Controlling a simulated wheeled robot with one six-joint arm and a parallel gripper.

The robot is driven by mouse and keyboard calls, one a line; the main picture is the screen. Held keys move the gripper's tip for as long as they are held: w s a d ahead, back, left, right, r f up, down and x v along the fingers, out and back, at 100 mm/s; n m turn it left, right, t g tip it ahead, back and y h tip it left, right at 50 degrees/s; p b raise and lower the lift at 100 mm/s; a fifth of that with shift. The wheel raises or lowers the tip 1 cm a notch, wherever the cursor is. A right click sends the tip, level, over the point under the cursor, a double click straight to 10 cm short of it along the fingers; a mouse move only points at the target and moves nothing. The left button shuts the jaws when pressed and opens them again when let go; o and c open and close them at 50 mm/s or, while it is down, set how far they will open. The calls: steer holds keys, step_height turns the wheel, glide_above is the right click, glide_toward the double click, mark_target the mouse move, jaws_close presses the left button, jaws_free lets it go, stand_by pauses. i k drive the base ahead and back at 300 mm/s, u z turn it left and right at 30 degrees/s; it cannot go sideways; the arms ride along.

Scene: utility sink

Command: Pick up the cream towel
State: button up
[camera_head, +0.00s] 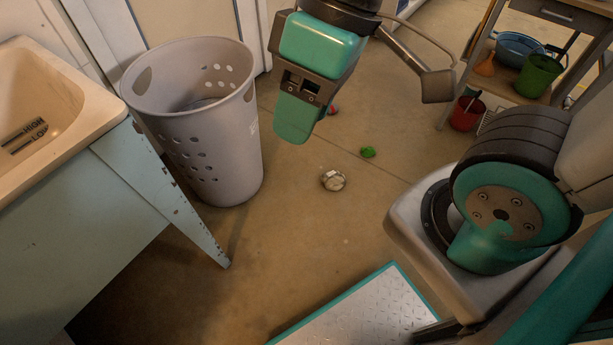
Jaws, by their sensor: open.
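I see no cream towel in the head camera view. My gripper (366,108) hangs at the top centre, above the floor and to the right of the laundry basket. It looks open, and I see nothing held in it. Its teal and dark parts hide some of the floor behind it. The tall grey laundry basket (213,165) stands upright on the floor at the left, with holes in its wall. Its bottom is mostly hidden from this angle.
A cream sink (62,95) on a pale, chipped stand is at the left. A round tin (333,180) and a small green thing (368,152) lie on open floor. A wooden shelf at the upper right holds a blue basin (517,47) and green bucket (538,76).

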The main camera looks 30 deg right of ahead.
mark_target(333, 180)
steer(key=z, duration=0.3)
steer(key=i, duration=0.9)
steer(key=z, duration=0.75)
